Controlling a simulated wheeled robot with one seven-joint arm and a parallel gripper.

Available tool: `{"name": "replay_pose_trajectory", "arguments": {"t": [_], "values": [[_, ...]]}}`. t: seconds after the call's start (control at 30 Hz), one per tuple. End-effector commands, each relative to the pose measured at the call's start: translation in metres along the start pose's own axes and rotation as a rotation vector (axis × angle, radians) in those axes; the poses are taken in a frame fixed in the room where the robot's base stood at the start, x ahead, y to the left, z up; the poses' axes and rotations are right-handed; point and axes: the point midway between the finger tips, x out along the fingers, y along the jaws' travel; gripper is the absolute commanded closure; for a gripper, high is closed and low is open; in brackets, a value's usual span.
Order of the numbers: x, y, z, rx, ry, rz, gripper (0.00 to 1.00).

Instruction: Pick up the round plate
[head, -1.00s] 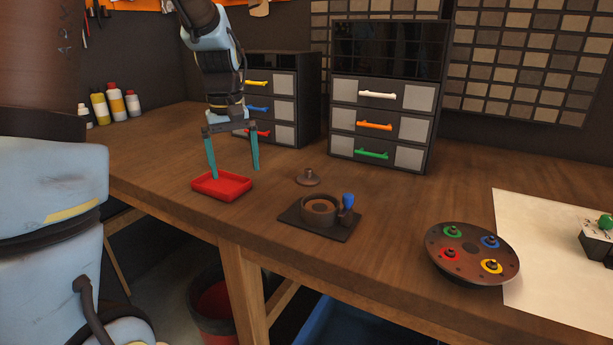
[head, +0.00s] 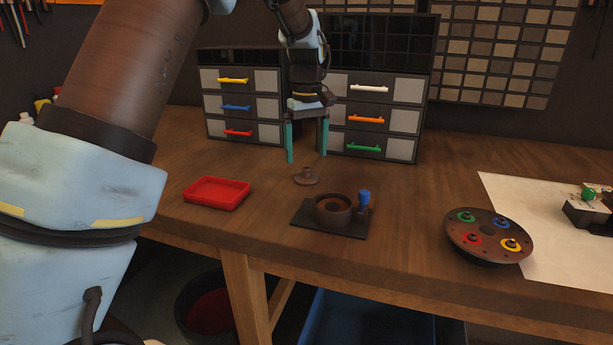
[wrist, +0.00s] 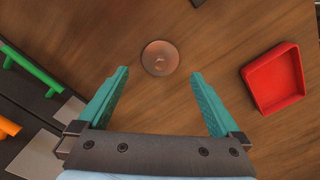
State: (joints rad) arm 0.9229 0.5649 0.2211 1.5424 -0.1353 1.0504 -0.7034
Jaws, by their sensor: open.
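A small round brown plate with a raised knob (head: 306,176) lies on the wooden table, behind the dark round holder. In the wrist view the plate (wrist: 160,58) shows just ahead of the gap between my fingertips. My gripper (head: 307,157) points down with its two teal fingers apart, empty. It is above the table and close to the plate, without visible contact. In the wrist view the fingers (wrist: 160,73) stand wider apart than the plate.
A red tray (head: 217,205) lies left of the plate. A dark base with a round cup (head: 333,225) and blue-knobbed piece stands in front. Drawer cabinets (head: 375,90) stand close behind my gripper. A disc with coloured rings (head: 487,253) is at the right, partly over white paper.

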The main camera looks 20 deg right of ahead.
Motion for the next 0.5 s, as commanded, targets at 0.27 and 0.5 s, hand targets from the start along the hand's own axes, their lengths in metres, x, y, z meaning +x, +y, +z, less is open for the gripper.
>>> {"name": "replay_pose_trajectory", "arguments": {"t": [0.27,0.5], "values": [[0.029,-0.001,0.003,0.000,-0.003,-0.003,0.00],[0.053,-0.001,0.002,0.001,-0.001,0.000,0.00]]}}
